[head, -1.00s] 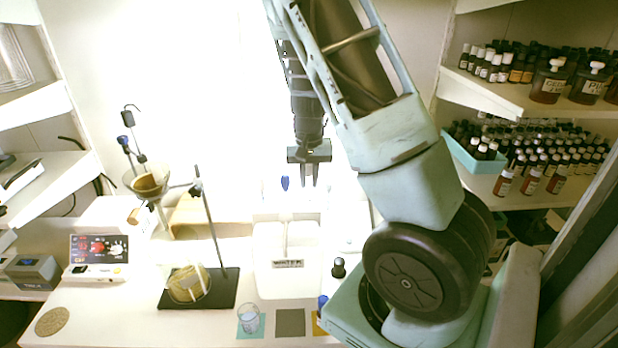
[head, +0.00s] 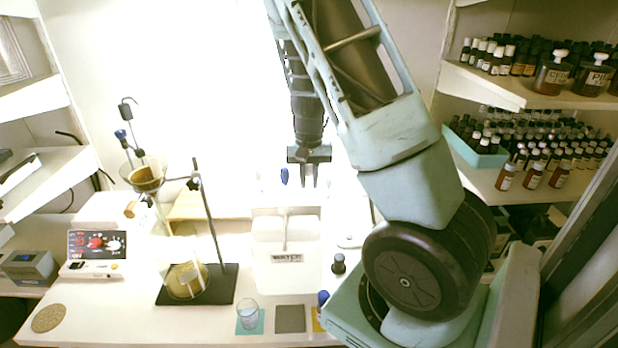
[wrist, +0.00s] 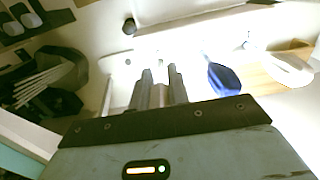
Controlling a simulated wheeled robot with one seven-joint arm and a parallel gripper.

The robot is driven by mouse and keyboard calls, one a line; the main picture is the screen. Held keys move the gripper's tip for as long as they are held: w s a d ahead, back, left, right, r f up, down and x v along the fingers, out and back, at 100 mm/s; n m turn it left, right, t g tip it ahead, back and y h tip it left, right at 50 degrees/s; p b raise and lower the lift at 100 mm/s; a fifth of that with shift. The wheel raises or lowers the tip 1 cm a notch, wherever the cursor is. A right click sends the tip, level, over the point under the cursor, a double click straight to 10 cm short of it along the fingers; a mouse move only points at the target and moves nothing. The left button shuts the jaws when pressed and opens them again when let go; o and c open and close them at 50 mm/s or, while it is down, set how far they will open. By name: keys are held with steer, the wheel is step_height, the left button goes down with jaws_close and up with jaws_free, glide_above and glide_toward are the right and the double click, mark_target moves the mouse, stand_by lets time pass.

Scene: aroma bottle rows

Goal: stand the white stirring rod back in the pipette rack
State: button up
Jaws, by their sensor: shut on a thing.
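My gripper (head: 308,182) points down over the back of the white bench, in front of a glaring bright wall. It also shows in the wrist view (wrist: 160,76), with its two dark fingers close together. A narrow pale sliver shows between the fingers, which fits the white stirring rod (wrist: 161,74) held there. The rod's length is lost in the glare in the head view. I cannot make out the pipette rack clearly. A blue-topped item (head: 284,176) stands just left of the fingers, and a blue piece shows right of them in the wrist view (wrist: 223,78).
A white container labelled as water (head: 286,279) stands below the gripper. A retort stand (head: 209,215) with a funnel and flask is at left. A glass beaker (head: 248,316) and a dark-capped bottle (head: 338,265) are in front. Bottle shelves (head: 500,90) rise at right.

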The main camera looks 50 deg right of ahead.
steer(key=o, duration=0.9)
steer(key=shift+r+p, duration=2.2)
steer(key=shift+r, duration=0.3)
steer(key=shift+r+p, duration=2.15)
steer(key=shift+r, duration=0.4)
steer(key=shift+w+d+r, duration=0.1)
steer(key=shift+r, duration=0.1)
steer(key=shift+f, duration=0.15)
